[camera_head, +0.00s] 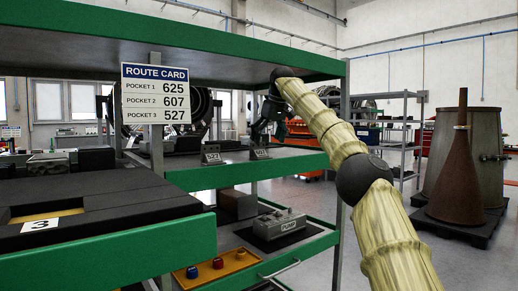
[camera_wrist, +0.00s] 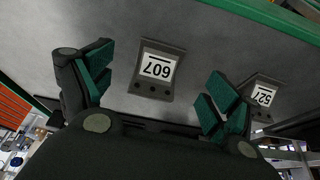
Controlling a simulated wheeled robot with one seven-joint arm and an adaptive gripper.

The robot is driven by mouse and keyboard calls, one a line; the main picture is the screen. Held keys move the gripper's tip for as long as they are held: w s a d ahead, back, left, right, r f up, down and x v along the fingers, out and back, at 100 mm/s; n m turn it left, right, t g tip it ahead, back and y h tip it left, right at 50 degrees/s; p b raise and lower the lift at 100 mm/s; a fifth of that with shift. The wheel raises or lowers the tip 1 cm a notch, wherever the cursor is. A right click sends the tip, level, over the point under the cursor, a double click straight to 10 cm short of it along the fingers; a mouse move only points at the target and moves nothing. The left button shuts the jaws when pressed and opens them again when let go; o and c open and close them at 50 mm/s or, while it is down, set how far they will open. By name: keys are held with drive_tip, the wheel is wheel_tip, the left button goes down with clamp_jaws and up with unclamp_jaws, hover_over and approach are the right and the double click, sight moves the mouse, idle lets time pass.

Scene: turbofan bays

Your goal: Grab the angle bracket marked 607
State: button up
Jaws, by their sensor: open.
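The angle bracket marked 607 (camera_wrist: 157,72) is dark grey with a white label and holes, on a grey shelf surface. In the wrist view its label is upside down and it sits between my fingertips, apart from both. In the head view it appears as the small bracket (camera_head: 260,153) on the green-edged shelf just below my gripper (camera_head: 266,128). My gripper is open and empty, with green pads on both sides in the wrist view (camera_wrist: 158,68). A second bracket marked 527 (camera_wrist: 262,96) lies to the right there, and left in the head view (camera_head: 211,155).
The route card (camera_head: 155,94) lists pockets 625, 607 and 527. A green upper shelf beam (camera_head: 200,45) runs above my arm. A black tray (camera_head: 110,205) labelled 3 is at left. A pump box (camera_head: 280,224) stands on the lower shelf.

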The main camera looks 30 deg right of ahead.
sight(259, 150)
drive_tip(key=shift+w+p, duration=0.85)
drive_tip(key=shift+p, duration=0.1)
drive_tip(key=shift+w+r+p, duration=0.2)
drive_tip(key=shift+w+p, duration=0.15)
drive_tip(key=shift+p, duration=0.45)
drive_tip(key=w+p, duration=0.3)
drive_tip(key=p, duration=0.2)
drive_tip(key=shift+x, duration=1.1)
drive_tip(key=shift+w+f, duration=0.3)
drive_tip(key=shift+f, duration=0.35)
drive_tip(key=shift+a+r, duration=0.1)
drive_tip(key=c, duration=1.2)
